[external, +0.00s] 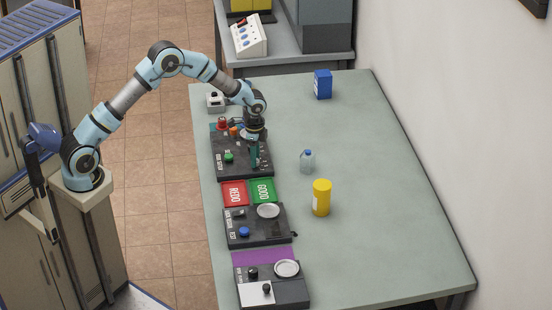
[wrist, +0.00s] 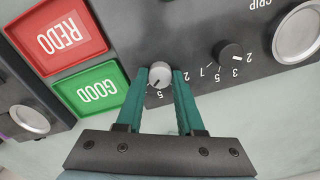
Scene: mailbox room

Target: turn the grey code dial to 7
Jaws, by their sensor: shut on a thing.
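The grey code dial (wrist: 160,73) is a small round knob on a dark panel in the wrist view. A dark pointer line on it points toward the lower left of that picture. In the external view my gripper (external: 254,162) reaches down onto the dark panel (external: 220,170), and the dial is hidden there.
A red REDO tray (external: 234,194) and a green GOOD tray (external: 262,191) lie beside the panel. A clear bottle (external: 307,162) and yellow canister (external: 321,198) stand to the right. The table's right side is free.

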